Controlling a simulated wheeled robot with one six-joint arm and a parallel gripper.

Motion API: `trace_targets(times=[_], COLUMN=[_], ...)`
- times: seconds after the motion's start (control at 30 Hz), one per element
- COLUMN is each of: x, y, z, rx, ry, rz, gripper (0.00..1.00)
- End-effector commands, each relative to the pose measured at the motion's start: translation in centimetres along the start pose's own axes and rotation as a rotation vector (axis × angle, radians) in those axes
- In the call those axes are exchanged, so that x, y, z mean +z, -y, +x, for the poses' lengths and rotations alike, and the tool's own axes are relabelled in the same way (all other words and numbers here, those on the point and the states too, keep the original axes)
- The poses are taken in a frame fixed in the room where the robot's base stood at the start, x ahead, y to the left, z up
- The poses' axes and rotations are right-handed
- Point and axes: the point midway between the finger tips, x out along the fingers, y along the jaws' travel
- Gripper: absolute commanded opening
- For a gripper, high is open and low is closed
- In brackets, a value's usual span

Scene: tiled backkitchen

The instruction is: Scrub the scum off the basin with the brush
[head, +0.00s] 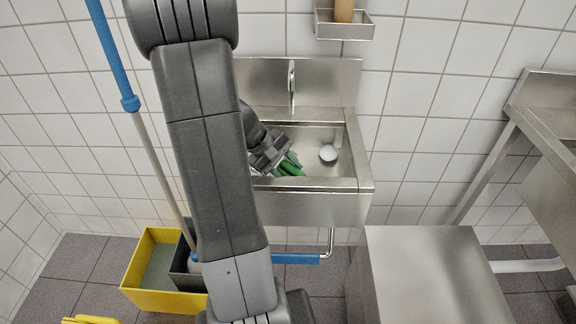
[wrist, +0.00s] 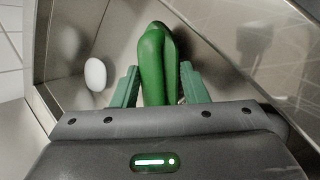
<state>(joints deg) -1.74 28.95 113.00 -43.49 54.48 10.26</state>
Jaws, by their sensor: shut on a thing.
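The steel basin (head: 340,183) is fixed to the tiled wall, with a tap (head: 291,85) behind it. My gripper (head: 284,163) reaches down into the basin, left of its middle. In the wrist view its two green fingers (wrist: 158,88) are shut on a green brush (wrist: 152,62), seen from its rounded green body. The bristles are hidden, so I cannot tell whether they touch the basin. A faint dark smudge shows on the basin surface in the wrist view; I cannot tell scum from reflection.
A white round object (head: 328,153) lies in the basin right of my gripper and also shows in the wrist view (wrist: 95,74). A wall shelf (head: 345,31) holds a tan object. A yellow bucket (head: 140,270) and blue-handled mop (head: 130,103) stand left. A steel surface (head: 425,255) is front right.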

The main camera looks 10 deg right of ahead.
Motion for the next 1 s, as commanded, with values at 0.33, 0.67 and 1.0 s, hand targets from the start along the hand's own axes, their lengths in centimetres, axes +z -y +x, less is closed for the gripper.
trace_targets(times=[0.33, 0.67, 1.0], x=[1.9, 2.9, 2.0], y=[1.7, 0.6, -0.8], z=[0.2, 1.2, 1.5], rx=[-0.006, -0.008, -0.009], ry=[0.008, 0.015, 0.016], rz=[-0.002, -0.003, -0.002], gripper=[0.22, 0.22, 0.22])
